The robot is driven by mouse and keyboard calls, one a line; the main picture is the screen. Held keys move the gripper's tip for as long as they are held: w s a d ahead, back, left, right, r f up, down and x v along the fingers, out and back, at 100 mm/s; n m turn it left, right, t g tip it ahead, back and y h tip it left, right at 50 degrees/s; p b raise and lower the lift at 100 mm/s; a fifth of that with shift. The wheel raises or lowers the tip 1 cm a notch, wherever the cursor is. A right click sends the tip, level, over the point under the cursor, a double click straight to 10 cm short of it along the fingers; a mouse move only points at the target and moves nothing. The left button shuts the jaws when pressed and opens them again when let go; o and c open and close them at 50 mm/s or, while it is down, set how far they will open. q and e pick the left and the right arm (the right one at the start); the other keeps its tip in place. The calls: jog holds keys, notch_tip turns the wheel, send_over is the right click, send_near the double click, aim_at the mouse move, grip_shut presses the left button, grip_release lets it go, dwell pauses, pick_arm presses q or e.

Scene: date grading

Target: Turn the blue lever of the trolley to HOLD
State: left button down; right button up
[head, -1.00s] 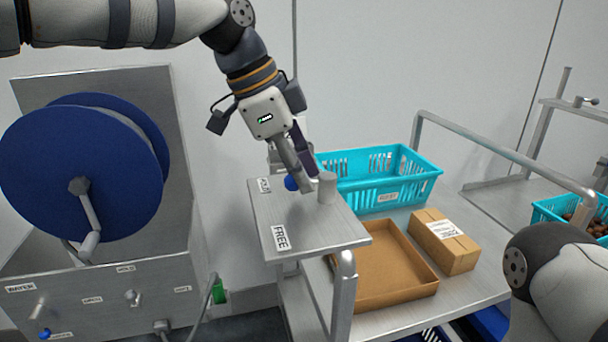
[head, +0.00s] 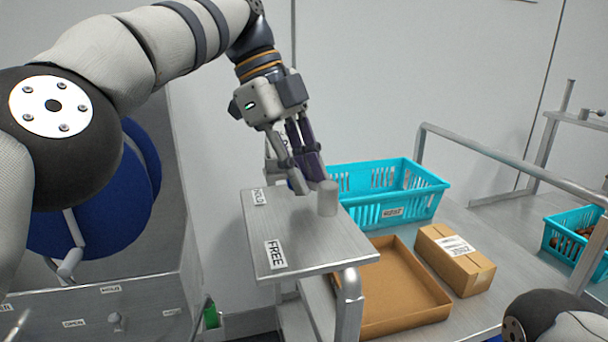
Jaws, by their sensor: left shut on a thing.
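The trolley's metal plate (head: 305,245) carries a HOLD label (head: 259,196) near its far left corner and a FREE label (head: 275,254) near its front left. A short grey post (head: 327,198) stands upright near the plate's right edge. My left gripper (head: 309,184) points down just left of this post, with its fingers low over the plate, shut on the blue lever. The fingers hide the lever, so its exact angle cannot be seen. My right gripper is out of view; only part of my right arm shows at the lower right.
A turquoise crate (head: 408,211) stands on the trolley behind the plate. An open cardboard tray (head: 440,318) and a closed carton (head: 447,267) lie to the right. A metal rail (head: 500,163) runs behind them. A blue reel (head: 95,228) is at the left, partly covered by my arm.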

pick_arm(q)
jog(key=shift+w+a+f, duration=0.1)
jog(key=shift+a+f, duration=0.1)
dwell(0.3)
jog(key=c, duration=1.8)
grip_release()
jog(key=o, duration=0.4)
jog(key=shift+w+a, duration=0.1)
jog(key=shift+r, duration=0.1)
